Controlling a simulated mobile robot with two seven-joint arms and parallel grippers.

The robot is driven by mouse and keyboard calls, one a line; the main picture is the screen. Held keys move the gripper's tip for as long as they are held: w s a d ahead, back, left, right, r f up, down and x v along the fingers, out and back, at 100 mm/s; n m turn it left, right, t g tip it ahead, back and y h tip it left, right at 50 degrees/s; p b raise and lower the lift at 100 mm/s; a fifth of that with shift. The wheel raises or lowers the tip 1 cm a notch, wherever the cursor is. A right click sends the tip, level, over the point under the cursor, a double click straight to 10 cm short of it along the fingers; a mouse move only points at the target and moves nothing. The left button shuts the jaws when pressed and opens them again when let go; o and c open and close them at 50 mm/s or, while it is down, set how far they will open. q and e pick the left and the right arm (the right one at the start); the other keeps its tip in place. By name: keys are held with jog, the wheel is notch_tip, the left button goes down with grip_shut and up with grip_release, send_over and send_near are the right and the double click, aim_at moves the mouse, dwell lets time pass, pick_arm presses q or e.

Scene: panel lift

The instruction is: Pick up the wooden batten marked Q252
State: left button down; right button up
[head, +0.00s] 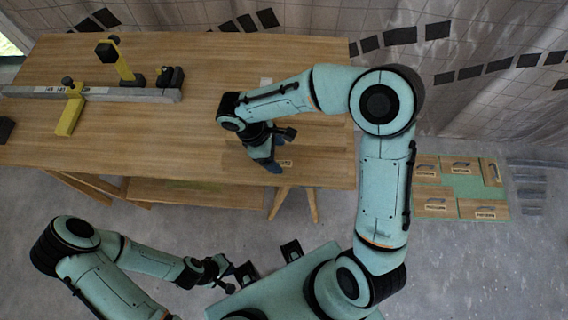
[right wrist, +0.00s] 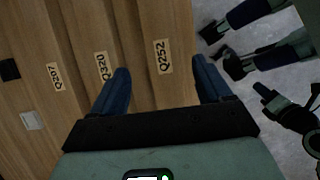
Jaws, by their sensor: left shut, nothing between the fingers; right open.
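The wooden batten marked Q252 (right wrist: 162,56) shows in the right wrist view, its label between my fingers. It lies along the front edge of the wooden table. My right gripper (right wrist: 161,70) is open, one blue finger on each side of the label. Whether the fingers touch the wood I cannot tell. In the head view my right gripper (head: 268,156) is over the front right part of the table, and its arm hides part of the surface. My left gripper (head: 226,278) is shut and empty, over the floor in front of the table.
Labels reading Q220 (right wrist: 102,66) and one like Q297 (right wrist: 55,76) mark wood beside the batten. A grey rail with yellow fittings (head: 120,94) lies at the table's left. Wooden panels with handles (head: 436,206) lie on the floor at right.

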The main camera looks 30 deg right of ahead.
aim_at(283, 163)
jog(key=x, duration=0.5)
jog(key=shift+s+a, duration=0.15)
jog(key=shift+a, duration=0.05)
jog(key=c, duration=1.2)
jog(key=shift+r, duration=0.15)
